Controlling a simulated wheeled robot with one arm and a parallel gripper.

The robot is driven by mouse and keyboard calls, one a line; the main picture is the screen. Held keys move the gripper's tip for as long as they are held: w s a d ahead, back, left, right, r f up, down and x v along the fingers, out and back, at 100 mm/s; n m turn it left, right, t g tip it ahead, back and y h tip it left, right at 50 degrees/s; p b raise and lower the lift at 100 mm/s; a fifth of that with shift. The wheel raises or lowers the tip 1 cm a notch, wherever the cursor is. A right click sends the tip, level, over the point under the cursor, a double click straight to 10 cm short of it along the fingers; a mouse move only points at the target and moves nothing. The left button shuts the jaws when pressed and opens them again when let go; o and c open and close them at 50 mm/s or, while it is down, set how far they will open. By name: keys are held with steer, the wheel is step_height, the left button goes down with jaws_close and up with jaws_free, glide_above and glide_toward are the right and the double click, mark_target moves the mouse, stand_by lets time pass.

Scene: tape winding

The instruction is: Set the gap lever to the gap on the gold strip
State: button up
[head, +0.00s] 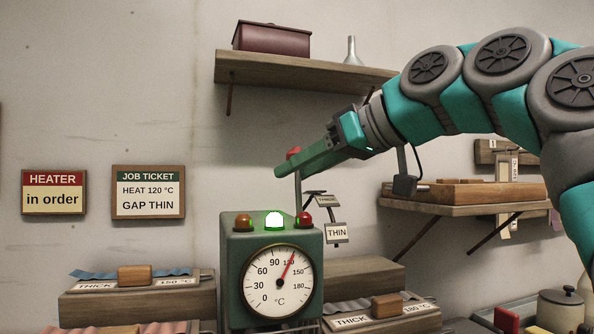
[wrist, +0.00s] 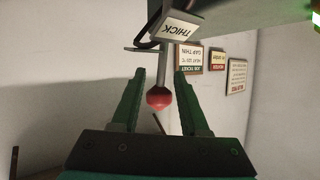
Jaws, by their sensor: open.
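The gap lever shows a red ball knob (head: 293,152) on a thin grey stem above the green heater box. My gripper (head: 281,170) is open at the lever's top. In the wrist view the red knob (wrist: 159,98) is between my two fingers (wrist: 160,102), with a gap on each side. The THICK plate (wrist: 182,28) shows there too. I cannot tell which gap the lever is set to. I cannot make out a gold strip.
The heater box (head: 240,265) has a dial near 120 °C and a lit green lamp (head: 275,220). A job ticket (head: 148,192) reads HEAT 120 °C, GAP THIN. Strip stands flank the box, labelled THICK 150 °C (head: 175,283) and THICK 180 °C (head: 380,314). A shelf (head: 290,75) hangs above.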

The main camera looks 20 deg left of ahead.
steer(key=shift+w+a+f, duration=0.2)
steer(key=shift+a, duration=0.2)
jaws_close()
steer(key=shift+d+r, duration=0.1)
steer(key=shift+r, duration=0.2)
stand_by(1.0)
